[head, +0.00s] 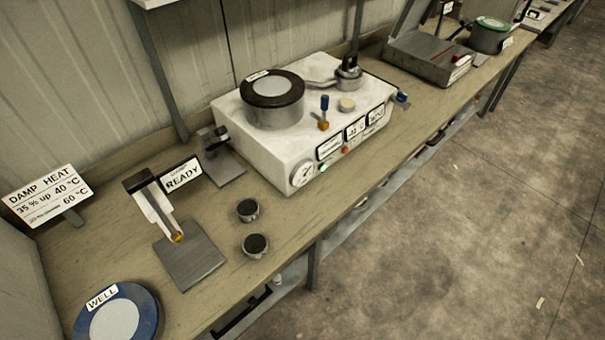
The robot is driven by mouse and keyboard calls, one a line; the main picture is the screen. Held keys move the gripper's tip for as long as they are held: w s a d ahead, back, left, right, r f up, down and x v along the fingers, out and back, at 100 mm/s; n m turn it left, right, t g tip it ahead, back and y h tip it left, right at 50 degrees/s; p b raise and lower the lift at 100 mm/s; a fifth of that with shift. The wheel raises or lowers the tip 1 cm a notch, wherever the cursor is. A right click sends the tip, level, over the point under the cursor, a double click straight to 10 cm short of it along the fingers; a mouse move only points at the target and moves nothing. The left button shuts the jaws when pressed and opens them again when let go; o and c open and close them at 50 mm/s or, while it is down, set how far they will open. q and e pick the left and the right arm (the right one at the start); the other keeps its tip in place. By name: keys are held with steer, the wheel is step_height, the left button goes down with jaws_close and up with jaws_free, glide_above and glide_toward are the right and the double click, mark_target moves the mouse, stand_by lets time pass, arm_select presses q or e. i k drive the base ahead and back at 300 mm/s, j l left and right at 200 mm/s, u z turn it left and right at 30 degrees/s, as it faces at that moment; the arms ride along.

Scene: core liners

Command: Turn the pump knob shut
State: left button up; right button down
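A white box-shaped machine (255,137) stands on the wooden bench. Its front has a round gauge (303,174), small displays, and red and green buttons. A blue-topped handle on a brass base (324,108) stands upright on its top. A blue knob (402,98) sticks out at its right end. No label shows which of these is the pump knob. A dark-rimmed round chamber (272,98) and a grey metal fitting (348,73) with a pipe also sit on top. Neither of my grippers is in view.
A blue dish marked WELL (148,304), a grey plate stand (192,262), two dark-topped small cylinders (248,210) (255,245) and a DAMP HEAT sign (48,194) are on the bench. A grey tray unit (425,62) and green-rimmed pot (489,38) stand farther right.

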mark_target(252, 301)
steer(key=k+u, duration=0.75)
